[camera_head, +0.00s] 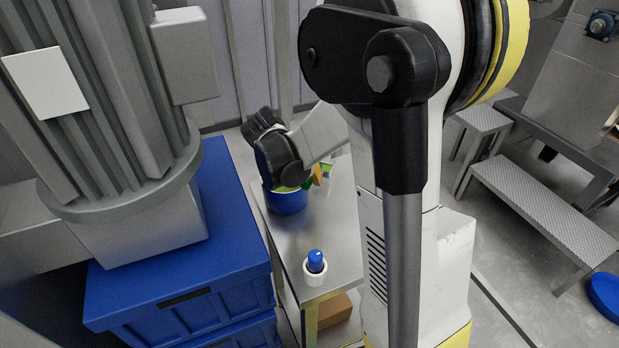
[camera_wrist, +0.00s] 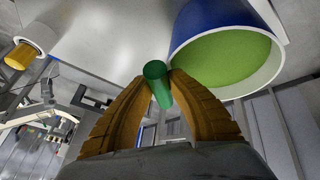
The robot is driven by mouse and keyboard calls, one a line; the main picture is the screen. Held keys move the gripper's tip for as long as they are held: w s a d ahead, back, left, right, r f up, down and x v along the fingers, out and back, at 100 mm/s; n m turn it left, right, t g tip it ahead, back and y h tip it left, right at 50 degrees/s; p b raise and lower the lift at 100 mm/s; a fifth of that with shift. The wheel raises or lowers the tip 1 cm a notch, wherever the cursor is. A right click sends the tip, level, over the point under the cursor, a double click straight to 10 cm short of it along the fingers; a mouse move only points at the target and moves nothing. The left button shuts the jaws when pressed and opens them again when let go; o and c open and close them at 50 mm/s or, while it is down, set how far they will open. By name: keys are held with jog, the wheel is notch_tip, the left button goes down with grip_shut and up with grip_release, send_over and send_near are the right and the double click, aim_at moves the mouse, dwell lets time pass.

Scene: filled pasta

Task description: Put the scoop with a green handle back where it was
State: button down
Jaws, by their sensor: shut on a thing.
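The green handle (camera_wrist: 157,84) of the scoop is between the two brown fingers of my gripper (camera_wrist: 160,88) in the wrist view. My gripper is shut on it. The scoop's head is not visible in this view. A blue bucket (camera_wrist: 212,30) with a white rim and green contents is just right of the handle; I cannot tell if they touch. In the head view the bucket (camera_head: 287,202) stands on a metal table (camera_head: 330,230), and my gripper (camera_head: 317,176) is at its upper right, partly hidden by my arm. A bit of green shows beside the fingers.
A white holder (camera_head: 314,276) with a blue-topped item (camera_head: 316,259) stands at the table's near end. A white cup with a yellow item (camera_wrist: 20,55) shows at left in the wrist view. Blue crates (camera_head: 180,280) stand left of the table. The table between bucket and holder is clear.

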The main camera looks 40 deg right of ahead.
jog(key=c, duration=1.4)
grip_release()
jog(key=shift+o, duration=0.2)
jog(key=shift+r+p, duration=0.35)
jog(key=shift+p, duration=0.05)
jog(key=p+v, duration=0.4)
jog(key=v, duration=0.7)
jog(key=s+a+r+n+t+y, duration=0.2)
jog(key=s+a+n+t+y, duration=0.1)
jog(key=s+a+n, duration=0.2)
jog(key=s+a+r+n+t+y, duration=0.3)
jog(key=s+a+n, duration=0.3)
jog(key=s+a, duration=0.2)
jog(key=shift+a+r, duration=0.2)
jog(key=shift+a, duration=0.7)
